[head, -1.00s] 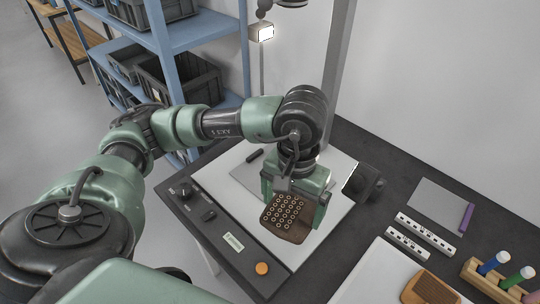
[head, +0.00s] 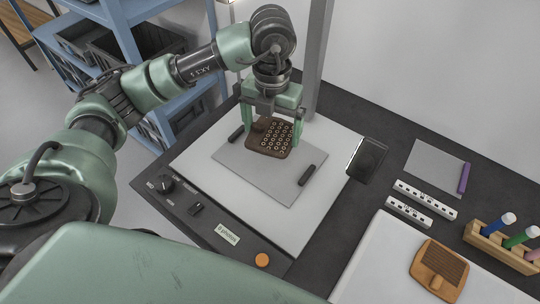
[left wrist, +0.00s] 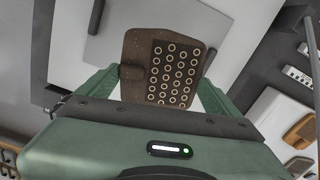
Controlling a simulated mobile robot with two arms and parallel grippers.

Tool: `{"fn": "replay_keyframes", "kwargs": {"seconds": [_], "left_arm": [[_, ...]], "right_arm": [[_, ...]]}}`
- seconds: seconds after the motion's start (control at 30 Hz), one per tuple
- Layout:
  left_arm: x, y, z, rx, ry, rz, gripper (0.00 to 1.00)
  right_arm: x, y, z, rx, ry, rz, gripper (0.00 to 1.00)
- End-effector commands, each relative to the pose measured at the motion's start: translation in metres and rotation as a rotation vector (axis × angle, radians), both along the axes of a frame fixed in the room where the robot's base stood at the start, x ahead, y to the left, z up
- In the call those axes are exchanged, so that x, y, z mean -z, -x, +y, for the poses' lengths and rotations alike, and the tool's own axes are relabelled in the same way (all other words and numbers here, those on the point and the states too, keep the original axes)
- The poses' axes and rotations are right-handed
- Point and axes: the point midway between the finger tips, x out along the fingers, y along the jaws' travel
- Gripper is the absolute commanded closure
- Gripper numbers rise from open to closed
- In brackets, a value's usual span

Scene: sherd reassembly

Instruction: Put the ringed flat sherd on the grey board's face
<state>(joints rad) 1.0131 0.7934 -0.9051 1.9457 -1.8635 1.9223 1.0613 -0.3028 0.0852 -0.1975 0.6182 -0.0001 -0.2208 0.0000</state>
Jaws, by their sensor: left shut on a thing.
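The ringed flat sherd (head: 272,138) is dark brown with rows of pale rings. My left gripper (head: 271,130) is shut on it, with a green finger at each side. In the head view the sherd shows over the far part of the grey board (head: 235,158); whether it touches the board I cannot tell. In the left wrist view the sherd (left wrist: 142,60) sits between the fingers, ringed side showing, with the grey board (left wrist: 120,40) beyond it. My right gripper is not in view.
Dark bars lie at the board's left (head: 236,133) and right (head: 306,175). A dark lamp-like block (head: 367,158) stands right of the white panel (head: 326,160). An orange-brown ridged sherd (head: 428,264) lies on a white tray (head: 375,240). A rack of pens (head: 490,246) stands at right.

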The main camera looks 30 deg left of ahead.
Motion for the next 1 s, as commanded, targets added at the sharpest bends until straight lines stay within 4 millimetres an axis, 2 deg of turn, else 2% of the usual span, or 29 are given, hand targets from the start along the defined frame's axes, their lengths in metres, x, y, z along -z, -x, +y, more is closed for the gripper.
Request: {"fn": "replay_keyframes", "kwargs": {"seconds": [0.1,0.2,0.4,0.57,0.83,1.0], "left_arm": [[0.004,-0.009,0.004,-0.386,0.003,0.001,0.52],[0.006,-0.016,0.008,-0.695,0.006,0.002,0.52],[0.009,-0.025,0.013,-1.149,0.008,0.005,0.52],[0.012,-0.028,0.015,-1.312,0.007,0.007,0.52],[0.058,-0.028,0.016,-1.343,0.004,0.009,0.52],[0.073,-0.028,0.016,-1.34,0.007,0.007,0.52]], "right_arm": [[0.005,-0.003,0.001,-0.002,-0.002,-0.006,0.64],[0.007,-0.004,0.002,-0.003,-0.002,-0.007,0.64],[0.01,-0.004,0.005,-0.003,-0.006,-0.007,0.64],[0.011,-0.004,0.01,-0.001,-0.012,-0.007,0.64],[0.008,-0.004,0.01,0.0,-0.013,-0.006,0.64],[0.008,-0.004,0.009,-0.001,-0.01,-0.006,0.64]]}}
